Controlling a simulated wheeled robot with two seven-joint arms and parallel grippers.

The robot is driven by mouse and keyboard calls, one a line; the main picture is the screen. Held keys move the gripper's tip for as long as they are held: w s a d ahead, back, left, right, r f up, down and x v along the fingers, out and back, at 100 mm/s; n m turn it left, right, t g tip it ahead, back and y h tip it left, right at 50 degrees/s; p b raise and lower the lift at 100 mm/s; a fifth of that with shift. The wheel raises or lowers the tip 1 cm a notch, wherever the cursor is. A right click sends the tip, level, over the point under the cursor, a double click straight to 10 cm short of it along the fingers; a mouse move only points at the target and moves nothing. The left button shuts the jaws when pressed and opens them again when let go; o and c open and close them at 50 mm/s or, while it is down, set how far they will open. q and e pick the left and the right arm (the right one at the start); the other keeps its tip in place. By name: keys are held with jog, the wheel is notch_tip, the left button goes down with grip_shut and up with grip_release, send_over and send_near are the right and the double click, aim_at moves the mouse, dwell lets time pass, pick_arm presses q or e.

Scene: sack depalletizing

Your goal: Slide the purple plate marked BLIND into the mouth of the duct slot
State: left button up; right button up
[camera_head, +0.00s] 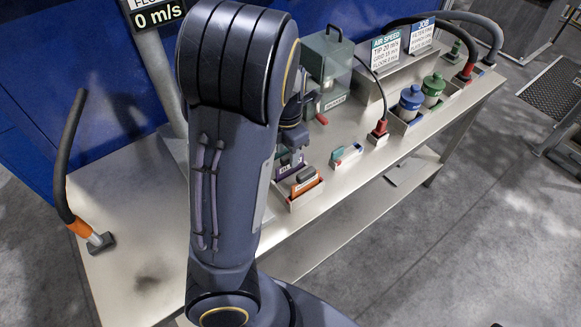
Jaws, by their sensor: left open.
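The purple plate (290,169), with only part of its white lettering legible, stands in a small holder on the bench, behind the orange plate (306,186). My left gripper (293,150) is open, pointing down just above and behind the purple plate; I cannot tell whether it touches it. My left arm fills the middle of the view and hides part of the gripper. The grey duct (158,62) rises at the left under a sign reading 0 m/s. Its slot mouth is not visible, perhaps hidden behind my arm. My right gripper is not in view.
The bench (345,185) bears a green box with a handle (326,62), a small teal-and-red item in a tray (346,154), a red-ended hose (379,130), and blue (411,98) and green (433,86) canisters.

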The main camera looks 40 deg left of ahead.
aim_at(290, 169)
pick_arm(q)
jog(key=f, duration=0.4)
jog(key=shift+w+d+f+b, duration=0.2)
jog(key=shift+d+f+b, duration=0.05)
jog(key=shift+d+b, duration=0.1)
jog(key=shift+c, duration=0.3)
grip_shut()
